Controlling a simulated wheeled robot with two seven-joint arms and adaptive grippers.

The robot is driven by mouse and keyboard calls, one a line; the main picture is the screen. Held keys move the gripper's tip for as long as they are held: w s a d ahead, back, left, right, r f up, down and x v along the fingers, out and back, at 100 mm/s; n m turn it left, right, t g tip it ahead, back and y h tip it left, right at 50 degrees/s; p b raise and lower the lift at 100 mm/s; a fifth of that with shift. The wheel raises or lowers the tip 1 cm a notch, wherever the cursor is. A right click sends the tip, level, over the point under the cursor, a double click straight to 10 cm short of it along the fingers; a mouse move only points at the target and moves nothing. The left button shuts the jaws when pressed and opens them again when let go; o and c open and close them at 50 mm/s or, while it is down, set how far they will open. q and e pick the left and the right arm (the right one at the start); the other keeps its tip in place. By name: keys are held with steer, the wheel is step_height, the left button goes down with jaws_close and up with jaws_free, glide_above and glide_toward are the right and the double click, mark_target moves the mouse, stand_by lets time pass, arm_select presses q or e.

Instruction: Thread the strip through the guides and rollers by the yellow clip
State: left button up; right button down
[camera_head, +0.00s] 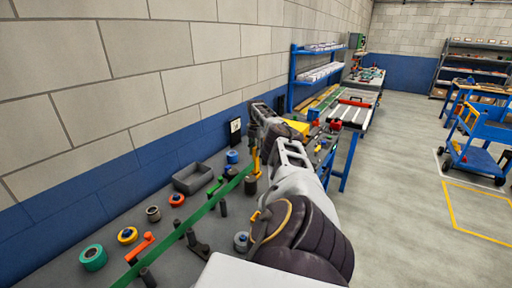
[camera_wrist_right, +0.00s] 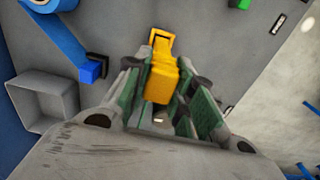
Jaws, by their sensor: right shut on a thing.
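The green strip (camera_head: 207,207) runs diagonally over the grey bench in the head view, from the bottom left up to the yellow clip (camera_head: 256,163). My right gripper (camera_head: 254,146) reaches down from above and is shut on the clip. In the right wrist view the yellow clip (camera_wrist_right: 161,80) sits between the fingers of the right gripper (camera_wrist_right: 166,84). The strip passes close by dark upright posts (camera_head: 191,239); whether it lies between or beside them I cannot tell. My left gripper is not in view.
A grey tray (camera_head: 181,184) and a blue roll (camera_head: 232,157) stand near the wall. Several tape rolls, including a green one (camera_head: 93,257), lie at the left. My arm hides the bench's right part. A blue cart (camera_head: 480,155) stands off on the right.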

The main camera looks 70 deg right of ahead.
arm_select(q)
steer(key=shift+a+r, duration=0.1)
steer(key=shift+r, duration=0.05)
arm_select(e)
steer(key=shift+r, duration=0.15)
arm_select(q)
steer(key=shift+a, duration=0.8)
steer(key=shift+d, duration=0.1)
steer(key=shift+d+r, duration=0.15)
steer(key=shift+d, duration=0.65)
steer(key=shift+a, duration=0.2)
